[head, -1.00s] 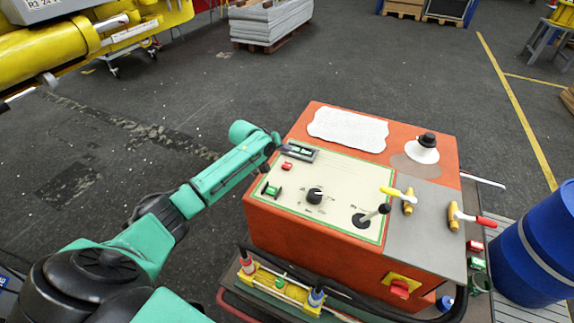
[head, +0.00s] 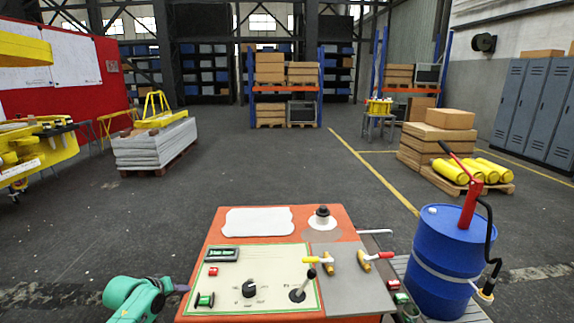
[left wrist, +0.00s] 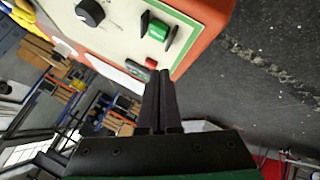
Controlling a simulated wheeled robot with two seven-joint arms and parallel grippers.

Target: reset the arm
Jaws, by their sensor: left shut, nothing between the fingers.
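My left arm comes in at the lower left of the head view, and my left gripper (head: 182,288) is beside the left edge of the orange control box (head: 340,222). In the left wrist view the two dark fingers of my left gripper (left wrist: 157,76) are together with nothing between them. Their tips point at the panel's edge close to the red button (left wrist: 150,64) and the green switch (left wrist: 158,30). I cannot tell whether they touch the box. The panel's black knob (head: 249,289) and black lever (head: 304,283) show in the head view. My right gripper is out of view.
A blue drum (head: 440,259) with a red-handled pump stands right of the box. Yellow-handled (head: 318,260) and red-handled (head: 376,257) valves are on its grey plate. Stacked grey slabs (head: 155,147) lie at the back left. The floor behind the box is open.

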